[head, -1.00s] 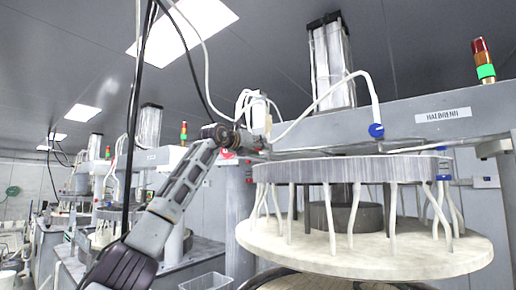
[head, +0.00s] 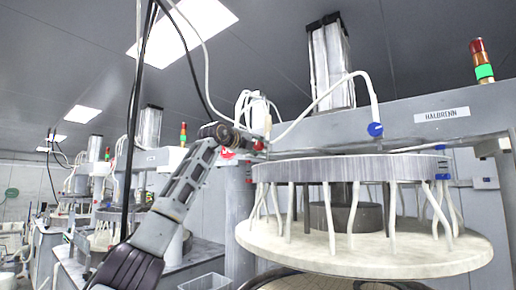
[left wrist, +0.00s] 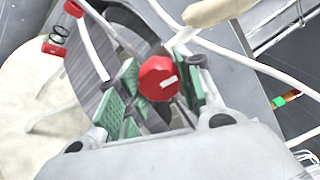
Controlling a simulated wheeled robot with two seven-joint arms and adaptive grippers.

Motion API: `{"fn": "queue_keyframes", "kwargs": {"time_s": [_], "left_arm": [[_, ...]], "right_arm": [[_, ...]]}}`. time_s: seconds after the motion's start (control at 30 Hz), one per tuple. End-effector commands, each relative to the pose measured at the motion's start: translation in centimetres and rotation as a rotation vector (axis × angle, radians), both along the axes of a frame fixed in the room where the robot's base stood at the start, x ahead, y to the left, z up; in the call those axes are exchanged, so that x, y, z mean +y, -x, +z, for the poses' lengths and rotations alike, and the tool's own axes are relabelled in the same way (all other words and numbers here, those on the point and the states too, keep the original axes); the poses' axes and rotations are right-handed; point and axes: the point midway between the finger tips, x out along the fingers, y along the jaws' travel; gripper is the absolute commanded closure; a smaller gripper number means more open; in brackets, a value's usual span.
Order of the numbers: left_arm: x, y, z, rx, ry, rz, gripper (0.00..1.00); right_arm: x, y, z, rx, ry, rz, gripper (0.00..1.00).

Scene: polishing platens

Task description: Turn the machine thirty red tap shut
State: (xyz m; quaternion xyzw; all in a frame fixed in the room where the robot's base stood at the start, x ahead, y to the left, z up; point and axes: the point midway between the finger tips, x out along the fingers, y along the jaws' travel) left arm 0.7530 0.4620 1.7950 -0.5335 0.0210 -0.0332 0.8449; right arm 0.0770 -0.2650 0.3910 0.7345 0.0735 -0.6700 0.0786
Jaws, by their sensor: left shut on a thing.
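The red tap (left wrist: 157,79) is a round red knob with a small white label. It sits between the green-padded fingers of my left gripper (left wrist: 158,95) in the left wrist view. My left gripper (head: 248,142) shows small in the head view, at the left edge of the near polishing machine (head: 360,168), with a bit of red at its tip. It is shut on the red tap. The fingers hide part of the tap and its mount, so its turn angle cannot be told. My right gripper is in neither view.
White hoses (head: 330,92) and a dark cable (head: 133,120) hang near my left arm. The near machine has a wide pale lower plate (head: 370,258) and a HALBRENN sign (head: 442,115). Similar machines stand at the left. A clear bin (head: 205,282) is below.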

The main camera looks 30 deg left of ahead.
Motion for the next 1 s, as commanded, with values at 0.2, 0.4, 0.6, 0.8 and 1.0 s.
{"fn": "queue_keyframes", "kwargs": {"time_s": [0.2, 0.4, 0.6, 0.8, 1.0], "left_arm": [[0.03, 0.05, 0.08, 0.007, 0.121, 0.001, 0.88], [0.07, 0.07, 0.11, 0.012, 0.181, 0.001, 0.88], [0.07, 0.05, 0.11, 0.014, 0.2, 0.001, 0.88], [0.07, 0.04, 0.1, 0.014, 0.199, 0.0, 0.88], [0.05, 0.04, 0.08, 0.014, 0.198, 0.0, 0.5]], "right_arm": [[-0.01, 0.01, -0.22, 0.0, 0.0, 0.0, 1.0], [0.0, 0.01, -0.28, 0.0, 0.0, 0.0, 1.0], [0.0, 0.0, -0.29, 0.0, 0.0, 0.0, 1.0], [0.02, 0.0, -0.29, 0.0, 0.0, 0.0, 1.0], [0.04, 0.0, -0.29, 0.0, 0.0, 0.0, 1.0]]}}
